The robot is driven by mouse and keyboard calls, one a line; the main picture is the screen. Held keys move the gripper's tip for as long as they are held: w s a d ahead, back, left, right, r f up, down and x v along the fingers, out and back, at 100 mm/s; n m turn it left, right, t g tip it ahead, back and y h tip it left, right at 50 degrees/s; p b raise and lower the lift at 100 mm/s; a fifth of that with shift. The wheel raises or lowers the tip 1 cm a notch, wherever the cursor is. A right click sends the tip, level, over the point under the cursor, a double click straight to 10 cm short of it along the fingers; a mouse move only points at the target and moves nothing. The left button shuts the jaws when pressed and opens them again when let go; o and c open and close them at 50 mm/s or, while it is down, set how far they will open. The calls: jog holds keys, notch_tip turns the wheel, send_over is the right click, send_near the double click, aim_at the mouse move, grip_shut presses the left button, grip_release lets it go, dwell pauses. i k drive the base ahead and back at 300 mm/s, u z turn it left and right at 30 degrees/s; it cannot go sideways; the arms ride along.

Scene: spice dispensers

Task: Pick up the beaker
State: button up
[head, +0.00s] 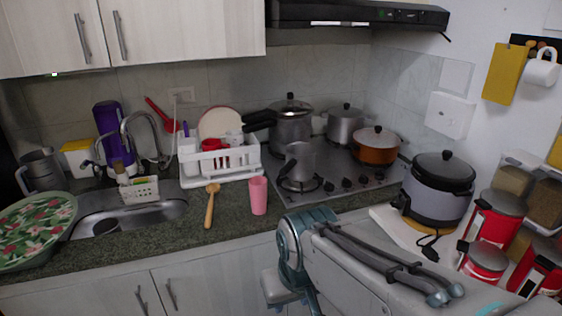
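No glass or marked beaker shows, so I take this cup as the beaker. Part of my arm fills the lower right of the head view, in front of the counter and to the right of the cup. My gripper's fingers do not show.
A white dish rack (222,160) stands behind the cup. The stove (345,176) on the right holds a moka pot (299,162) and several larger pots. A sink (125,214) and a floral tray (38,222) are on the left. A rice cooker (438,187) stands at right.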

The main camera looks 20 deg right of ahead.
aim_at(259, 196)
jog(key=z, duration=0.35)
jog(key=i, duration=1)
jog(key=z, duration=0.2)
